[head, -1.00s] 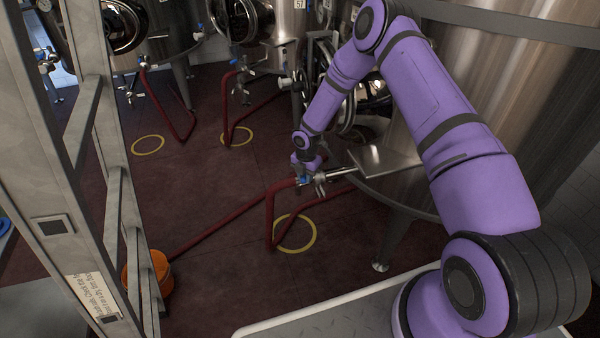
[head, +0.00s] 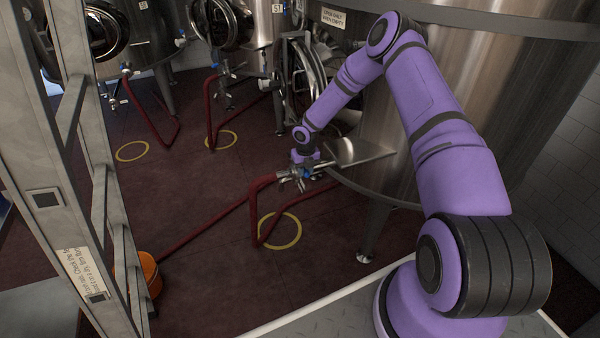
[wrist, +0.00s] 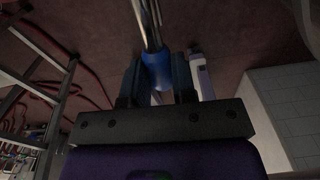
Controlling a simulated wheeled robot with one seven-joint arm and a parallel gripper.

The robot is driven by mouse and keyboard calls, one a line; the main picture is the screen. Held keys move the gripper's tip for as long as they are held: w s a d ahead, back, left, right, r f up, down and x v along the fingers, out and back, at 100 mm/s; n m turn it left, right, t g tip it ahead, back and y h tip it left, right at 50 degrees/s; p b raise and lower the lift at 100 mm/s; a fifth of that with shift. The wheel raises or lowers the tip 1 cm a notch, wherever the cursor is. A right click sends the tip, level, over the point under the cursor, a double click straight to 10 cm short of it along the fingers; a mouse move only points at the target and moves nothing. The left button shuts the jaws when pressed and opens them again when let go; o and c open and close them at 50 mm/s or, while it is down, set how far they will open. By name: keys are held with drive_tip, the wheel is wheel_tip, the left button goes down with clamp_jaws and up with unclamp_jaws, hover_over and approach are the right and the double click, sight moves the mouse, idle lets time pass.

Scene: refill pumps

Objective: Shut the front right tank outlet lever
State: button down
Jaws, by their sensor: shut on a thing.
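The front right tank (head: 390,125) is the large steel vessel at the right of the head view, partly behind my purple arm. Its outlet, a metal valve (head: 291,174), sits low on its left side with a red hose coupled to it. The lever (wrist: 157,72) has a blue grip on a metal shank and lies between my two dark fingers in the wrist view. My gripper (head: 304,165) is shut on this blue grip at the outlet; it also shows in the wrist view (wrist: 157,85). The lever's exact angle to the pipe is hard to tell.
Other tanks (head: 150,35) with red hoses stand at the back. A grey ladder-like frame (head: 75,190) rises at the left, with an orange bucket (head: 150,272) beside it. A yellow ring (head: 279,231) marks the dark red floor under the outlet.

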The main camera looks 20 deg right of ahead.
drive_tip(key=shift+d+n, duration=0.3)
drive_tip(key=shift+d, duration=0.05)
idle(0.3)
drive_tip(key=c, duration=0.9)
unclamp_jaws()
drive_tip(key=shift+d, duration=0.1)
wheel_tip(320, 180, up, 11)
drive_tip(key=shift+f, duration=0.1)
drive_tip(key=shift+s, duration=0.15)
